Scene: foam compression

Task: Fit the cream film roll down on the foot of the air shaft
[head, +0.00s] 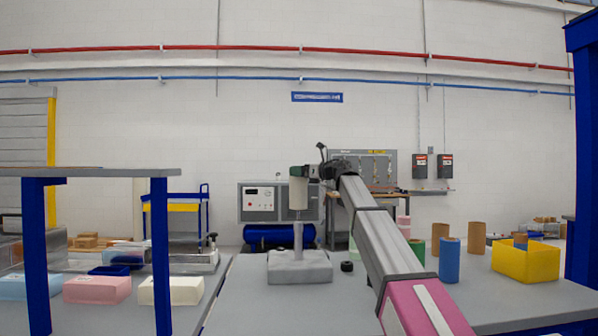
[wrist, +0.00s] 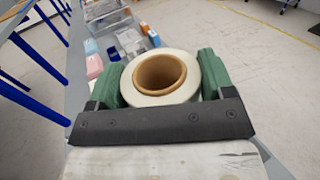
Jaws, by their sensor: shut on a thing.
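The cream film roll (head: 298,194) is upright in my gripper (head: 300,172), above the air shaft (head: 298,238). The shaft stands upright on a grey foot (head: 299,268) on the table. The roll's lower end is close to the shaft's thin top; I cannot tell whether the tip is inside the core. In the wrist view, the green fingers of my gripper (wrist: 161,82) are shut on opposite sides of the cream roll (wrist: 190,84). Its brown core is open towards the camera, and no shaft shows inside.
A small black ring (head: 346,266) lies right of the foot. Several coloured rolls, including a blue one (head: 449,260), and a yellow bin (head: 526,262) stand on the right. Pink (head: 97,289) and cream (head: 172,290) foam blocks lie left, near a blue-legged shelf (head: 90,172).

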